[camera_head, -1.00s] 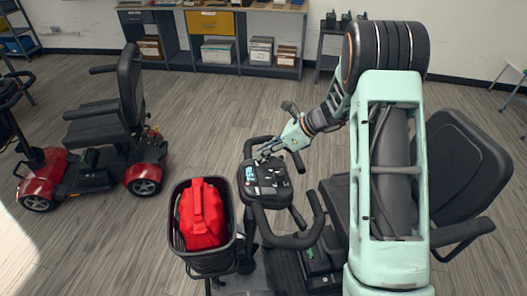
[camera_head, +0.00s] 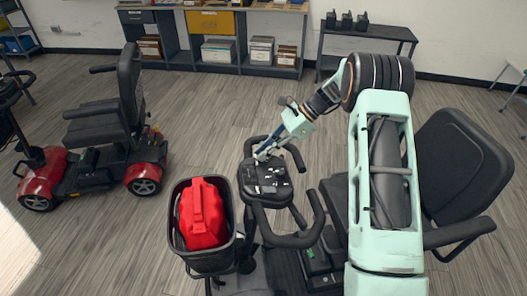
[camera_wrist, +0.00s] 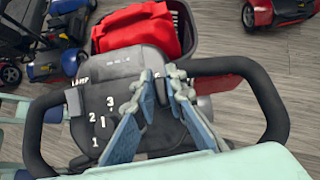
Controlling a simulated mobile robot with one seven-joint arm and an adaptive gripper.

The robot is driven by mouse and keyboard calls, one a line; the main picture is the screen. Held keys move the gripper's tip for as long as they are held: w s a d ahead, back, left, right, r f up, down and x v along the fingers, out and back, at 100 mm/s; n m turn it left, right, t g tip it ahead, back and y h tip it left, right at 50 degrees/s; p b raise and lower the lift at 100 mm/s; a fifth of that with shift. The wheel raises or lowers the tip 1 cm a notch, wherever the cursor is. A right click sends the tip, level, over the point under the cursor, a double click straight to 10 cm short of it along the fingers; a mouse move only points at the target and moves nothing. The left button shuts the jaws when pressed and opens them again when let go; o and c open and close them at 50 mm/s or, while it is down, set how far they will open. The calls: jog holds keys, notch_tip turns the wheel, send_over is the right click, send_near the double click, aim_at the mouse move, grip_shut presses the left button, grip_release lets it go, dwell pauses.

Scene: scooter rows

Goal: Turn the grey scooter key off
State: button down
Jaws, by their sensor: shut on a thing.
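The grey scooter's control panel (camera_head: 268,190) is in the middle of the head view, between its black handlebars. It also shows in the wrist view (camera_wrist: 118,75), with a "LAMP" label, a 1-2-3 dial (camera_wrist: 103,121) and a dark, unlit display. My gripper (camera_head: 262,156) reaches down to the far edge of this panel. In the wrist view, the fingertips of my gripper (camera_wrist: 161,80) are close together at the panel's right part, shut on the key. The key itself is mostly hidden between the fingers, so its angle cannot be made out.
A black basket (camera_head: 178,254) with a red bag (camera_head: 204,220) is at the scooter's front. The black seat (camera_head: 455,165) is at right. A red scooter (camera_head: 110,165) stands at left. Shelves (camera_head: 225,55) and a small table (camera_head: 370,30) line the wall. Floor between is clear.

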jog(key=n+g, duration=0.1)
jog(key=n, duration=0.1)
jog(key=n+g+h, duration=0.1)
jog(key=n+g, duration=0.1)
jog(key=n, duration=0.1)
jog(key=shift+s+d+h, duration=0.1)
jog(key=shift+h, duration=0.2)
jog(key=shift+n+b, duration=0.3)
jog(key=shift+n, duration=0.2)
jog(key=c, duration=2)
grip_release()
jog(key=shift+o, duration=0.2)
jog(key=shift+v, duration=3.15)
jog(key=shift+w+d+r, duration=0.25)
jog(key=shift+d+r, duration=0.05)
jog(key=shift+r, duration=0.05)
